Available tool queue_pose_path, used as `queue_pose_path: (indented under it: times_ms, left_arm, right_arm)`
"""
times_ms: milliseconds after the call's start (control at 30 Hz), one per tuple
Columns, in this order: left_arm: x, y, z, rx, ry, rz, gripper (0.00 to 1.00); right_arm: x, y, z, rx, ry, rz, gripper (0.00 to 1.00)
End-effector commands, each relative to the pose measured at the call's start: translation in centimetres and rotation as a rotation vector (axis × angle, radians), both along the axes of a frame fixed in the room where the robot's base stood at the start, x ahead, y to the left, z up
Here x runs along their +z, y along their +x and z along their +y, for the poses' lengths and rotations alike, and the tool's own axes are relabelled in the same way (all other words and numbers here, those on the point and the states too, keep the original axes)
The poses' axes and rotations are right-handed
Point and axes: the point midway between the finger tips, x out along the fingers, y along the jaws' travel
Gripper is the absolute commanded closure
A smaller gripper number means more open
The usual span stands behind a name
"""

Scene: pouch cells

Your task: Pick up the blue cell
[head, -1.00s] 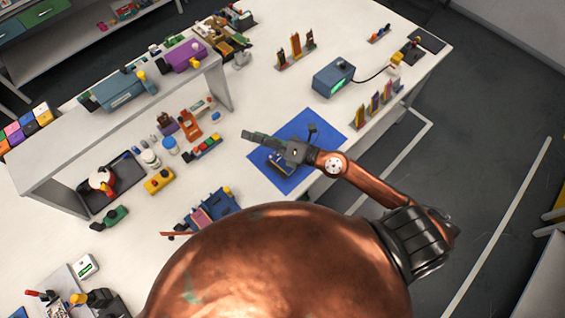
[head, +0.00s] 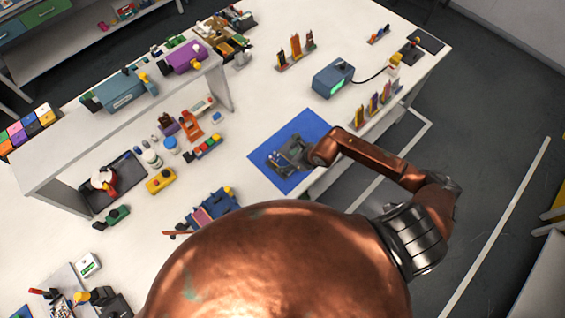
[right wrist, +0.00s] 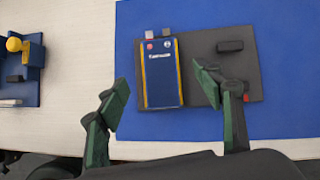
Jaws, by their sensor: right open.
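The blue cell (right wrist: 161,72) shows in the right wrist view, a flat blue pouch with yellow side edges and two tabs at its top end. It lies at the left part of a dark grey plate (right wrist: 250,82), on a blue mat (right wrist: 285,45). My right gripper (right wrist: 165,90) is open, with one green-padded finger left of the cell and the other to its right over the plate; neither visibly grips it. In the head view my right gripper (head: 290,158) is over the blue mat (head: 310,123) and largely hides the cell. My left gripper is not in view.
A small black block (right wrist: 230,46) sits on the plate right of the cell. A blue fixture with a yellow knob (right wrist: 14,44) stands left of the mat. In the head view, a blue device with a green display (head: 333,78) and upright racks stand beyond the mat.

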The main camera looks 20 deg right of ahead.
Motion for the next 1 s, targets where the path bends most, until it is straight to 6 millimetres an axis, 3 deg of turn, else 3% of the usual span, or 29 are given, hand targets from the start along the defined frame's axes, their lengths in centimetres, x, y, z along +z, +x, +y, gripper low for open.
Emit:
queue_pose_path:
  times_ms: [200,467,1000]
  left_arm:
    - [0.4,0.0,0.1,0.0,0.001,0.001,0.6]
    - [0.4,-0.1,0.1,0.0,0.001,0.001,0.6]
    - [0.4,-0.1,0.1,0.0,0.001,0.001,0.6]
  right_arm:
    - [-2.1,1.3,0.7,0.0,0.001,0.001,0.39]
    - [-2.3,1.4,0.8,0.001,0.001,0.0,0.39]
    - [-2.2,1.4,0.8,0.0,0.002,0.0,0.76]
